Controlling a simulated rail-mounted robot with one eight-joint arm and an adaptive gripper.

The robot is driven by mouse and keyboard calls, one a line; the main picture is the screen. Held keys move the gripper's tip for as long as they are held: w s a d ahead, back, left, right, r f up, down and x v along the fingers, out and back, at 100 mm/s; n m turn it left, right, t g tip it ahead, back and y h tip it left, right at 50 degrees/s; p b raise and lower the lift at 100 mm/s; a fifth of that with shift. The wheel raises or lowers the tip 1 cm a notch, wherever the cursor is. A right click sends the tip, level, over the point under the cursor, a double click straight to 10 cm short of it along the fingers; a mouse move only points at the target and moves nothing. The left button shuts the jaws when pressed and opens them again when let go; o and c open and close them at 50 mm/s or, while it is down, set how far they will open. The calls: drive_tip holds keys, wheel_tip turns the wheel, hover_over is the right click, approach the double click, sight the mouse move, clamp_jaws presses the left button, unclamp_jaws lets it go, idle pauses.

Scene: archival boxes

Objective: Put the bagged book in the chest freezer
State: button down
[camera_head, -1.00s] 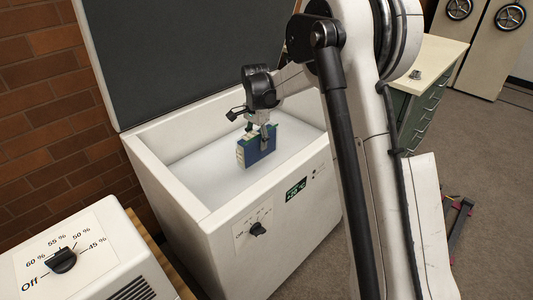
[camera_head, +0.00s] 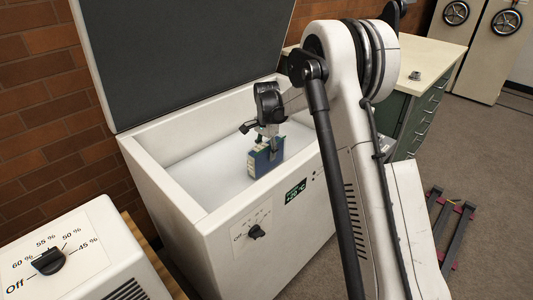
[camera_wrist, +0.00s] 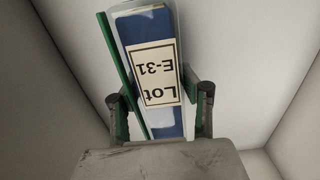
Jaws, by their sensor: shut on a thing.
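The bagged book (camera_head: 264,160) is blue with a green edge and hangs upright inside the opening of the chest freezer (camera_head: 185,202). My gripper (camera_head: 268,140) is shut on its upper part from above. In the wrist view the book (camera_wrist: 150,25) sits between the two fingers of my gripper (camera_wrist: 160,105), slightly tilted, inside a clear bag, with a label reading "Lot E-31". The freezer lid (camera_head: 180,50) stands open. In the wrist view, pale freezer walls (camera_wrist: 250,60) surround the book. I cannot tell whether the book touches the floor.
A white unit with a humidity dial (camera_head: 48,262) stands at the front left. A green drawer cabinet with a cream top (camera_head: 425,60) stands behind my arm at the right. The freezer's front wall carries a dial (camera_head: 256,232) and a temperature display (camera_head: 296,191).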

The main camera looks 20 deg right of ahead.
drive_tip(key=shift+f, duration=0.1)
drive_tip(key=c, duration=1.1)
unclamp_jaws()
